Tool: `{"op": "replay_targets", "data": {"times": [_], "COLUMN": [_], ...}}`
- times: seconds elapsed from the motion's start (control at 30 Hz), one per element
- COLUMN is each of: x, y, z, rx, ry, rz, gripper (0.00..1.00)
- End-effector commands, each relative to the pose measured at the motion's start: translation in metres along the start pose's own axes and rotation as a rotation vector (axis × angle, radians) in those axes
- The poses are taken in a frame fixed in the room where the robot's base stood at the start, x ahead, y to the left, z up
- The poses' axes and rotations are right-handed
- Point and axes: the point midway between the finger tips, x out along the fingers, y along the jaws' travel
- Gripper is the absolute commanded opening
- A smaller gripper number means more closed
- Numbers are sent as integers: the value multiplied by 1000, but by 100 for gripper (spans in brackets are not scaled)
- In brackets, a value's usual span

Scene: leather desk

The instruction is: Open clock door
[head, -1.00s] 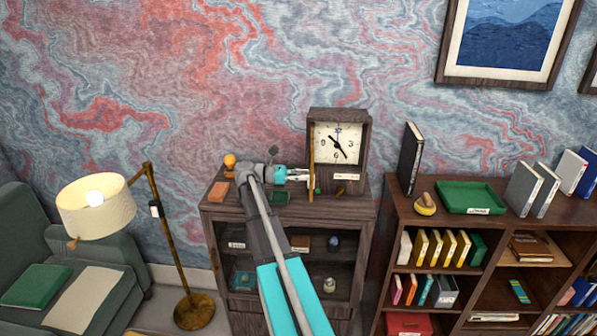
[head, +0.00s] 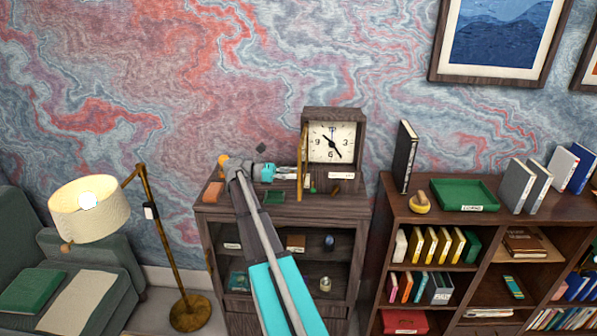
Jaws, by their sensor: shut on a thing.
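The clock (head: 345,147) is a dark wooden box with a white face and black hands. It stands on top of the dark wooden cabinet. Its door (head: 303,160) shows as a thin golden-brown upright panel at the clock's left side, swung out and seen nearly edge-on. My gripper (head: 294,173) reaches it from the left and is shut on the door's edge. The exact finger contact is small and hard to make out.
On the cabinet top (head: 341,200) are an orange block (head: 213,192), a green item (head: 273,198) and small objects below the clock. A bookcase with a green tray (head: 464,190) stands to the right. A floor lamp (head: 92,208) stands to the left.

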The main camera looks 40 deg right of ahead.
Motion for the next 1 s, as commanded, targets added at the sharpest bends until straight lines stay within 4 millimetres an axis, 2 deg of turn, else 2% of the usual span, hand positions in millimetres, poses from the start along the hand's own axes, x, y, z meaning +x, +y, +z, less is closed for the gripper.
{"op": "replay_targets", "data": {"times": [0.07,0.1,0.27,0.3,0.57,0.9,1.0], "x": [2,2,4,4,5,1,-6], "y": [4,4,3,3,2,6,10], "z": [1,1,0,0,0,9,15], "rx": [1,1,1,0,0,-20,-39], "ry": [-3,-3,-1,-1,1,-36,-70], "rz": [4,3,0,-1,-4,63,127], "gripper": [0,34,64,67,65,2,0]}}
